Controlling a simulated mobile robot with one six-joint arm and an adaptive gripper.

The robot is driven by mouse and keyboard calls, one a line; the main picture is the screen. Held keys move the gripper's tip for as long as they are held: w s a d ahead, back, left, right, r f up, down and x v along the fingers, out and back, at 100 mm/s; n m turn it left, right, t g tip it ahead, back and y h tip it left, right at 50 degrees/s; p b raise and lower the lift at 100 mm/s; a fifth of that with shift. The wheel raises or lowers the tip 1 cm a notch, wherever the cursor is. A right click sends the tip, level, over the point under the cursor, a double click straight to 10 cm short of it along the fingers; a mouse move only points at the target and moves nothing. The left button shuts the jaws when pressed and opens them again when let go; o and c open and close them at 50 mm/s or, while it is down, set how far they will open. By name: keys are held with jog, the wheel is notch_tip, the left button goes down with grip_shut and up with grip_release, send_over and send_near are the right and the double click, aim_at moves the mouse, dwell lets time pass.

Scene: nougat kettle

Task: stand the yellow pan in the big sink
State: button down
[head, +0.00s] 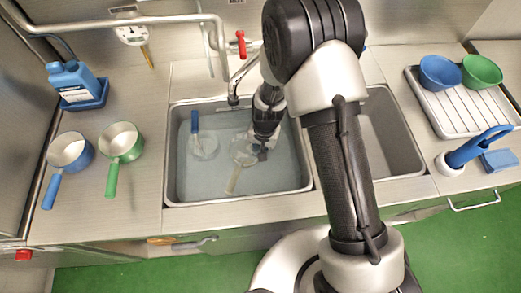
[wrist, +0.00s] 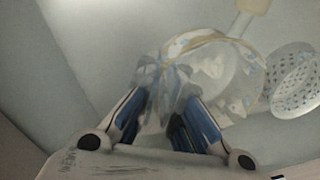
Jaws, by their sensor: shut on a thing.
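The yellow pan (head: 240,152) is in the big sink (head: 178,186), under cloudy water, its pale yellow handle (head: 233,181) pointing toward the front edge. It also shows in the wrist view (wrist: 212,72), with a tan rim and pale patches inside. My gripper (head: 262,151) reaches down into the sink at the pan's right side. In the wrist view my gripper (wrist: 168,82) is shut on the pan's near rim. The water blurs the fingertips, and I cannot tell whether the pan touches the sink floor.
A blue-handled strainer (head: 204,146) lies in the sink left of the pan. The faucet (head: 234,92) stands behind. A smaller sink (head: 398,140) is to the right. Blue (head: 70,150) and green (head: 121,141) pans stand on the left counter. A rack (head: 455,118) holds bowls at right.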

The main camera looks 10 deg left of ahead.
jog(key=shift+f+b, duration=0.3)
dwell(0.4)
jog(key=c, duration=1.7)
grip_release()
jog(key=r, duration=0.8)
jog(key=d+r, duration=0.1)
jog(key=r, duration=0.3)
jog(key=s+d+r+t, duration=0.1)
jog(key=s+d+r, duration=0.2)
jog(key=d+r, duration=0.3)
jog(key=s+d+r+n+t, duration=0.1)
jog(key=s+d+r, duration=0.2)
jog(key=r, duration=0.6)
jog(key=s+d+r+t, duration=0.1)
jog(key=s+d+r, duration=0.35)
jog(key=r, duration=0.25)
jog(key=shift+n+t+h, duration=0.4)
jog(key=shift+n+t, duration=0.1)
jog(key=shift+t, duration=0.2)
jog(key=s+d+r, duration=0.1)
jog(key=s, duration=0.1)
jog(key=s+d+r, duration=0.1)
jog(key=s+d, duration=0.1)
jog(key=s, duration=0.1)
jog(key=s+d+r, duration=0.1)
jog(key=s+d, duration=0.1)
jog(key=s, duration=0.1)
jog(key=shift+d+r, duration=0.1)
jog(key=shift+d, duration=0.1)
